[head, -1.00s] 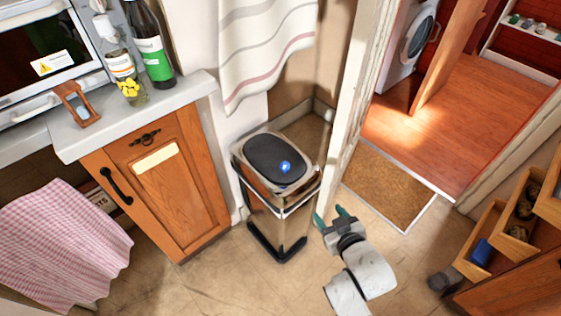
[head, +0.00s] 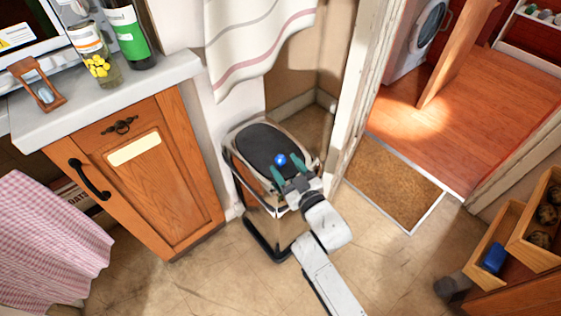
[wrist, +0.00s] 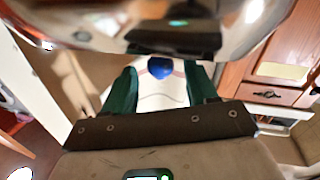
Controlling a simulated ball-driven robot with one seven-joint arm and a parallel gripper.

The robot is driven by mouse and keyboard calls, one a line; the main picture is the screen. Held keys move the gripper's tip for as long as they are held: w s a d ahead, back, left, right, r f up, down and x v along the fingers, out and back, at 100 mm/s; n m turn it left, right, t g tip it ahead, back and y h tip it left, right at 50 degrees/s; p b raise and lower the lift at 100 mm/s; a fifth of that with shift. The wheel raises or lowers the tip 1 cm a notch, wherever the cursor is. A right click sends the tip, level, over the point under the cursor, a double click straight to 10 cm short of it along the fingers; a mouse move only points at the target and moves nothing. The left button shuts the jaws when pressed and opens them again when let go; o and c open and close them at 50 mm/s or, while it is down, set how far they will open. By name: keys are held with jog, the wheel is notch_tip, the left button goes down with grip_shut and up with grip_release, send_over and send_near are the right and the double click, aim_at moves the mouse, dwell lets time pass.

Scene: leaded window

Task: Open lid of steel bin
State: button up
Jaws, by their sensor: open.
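The steel bin (head: 254,203) stands on the floor in the corner between the cabinet and the door frame. Its lid (head: 262,146) looks shut, with a dark top and a shiny metal rim. A blue ball-like knob (head: 280,160) is on the lid's near right part; it also shows in the wrist view (wrist: 160,67). My gripper (head: 285,169) is at the lid's near right edge, its two green fingers apart on either side of the knob. In the wrist view my gripper (wrist: 160,88) has the knob between or just beyond its fingertips. I cannot tell whether they touch it.
A wooden cabinet (head: 150,175) with a counter stands left of the bin, bottles on top. A striped cloth (head: 255,45) hangs behind the bin. The white door frame (head: 358,100) is close on the right. Open drawers (head: 495,243) stick out at the right. Floor in front is clear.

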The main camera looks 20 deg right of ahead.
aim_at(283, 164)
jog(key=shift+w+a+b, duration=0.15)
jog(key=shift+w+b, duration=0.15)
jog(key=shift+w, duration=0.55)
jog(key=shift+w+a+b, duration=0.1)
jog(key=shift+w+b, duration=0.2)
jog(key=shift+w, duration=0.55)
jog(key=shift+c, duration=0.3)
grip_shut()
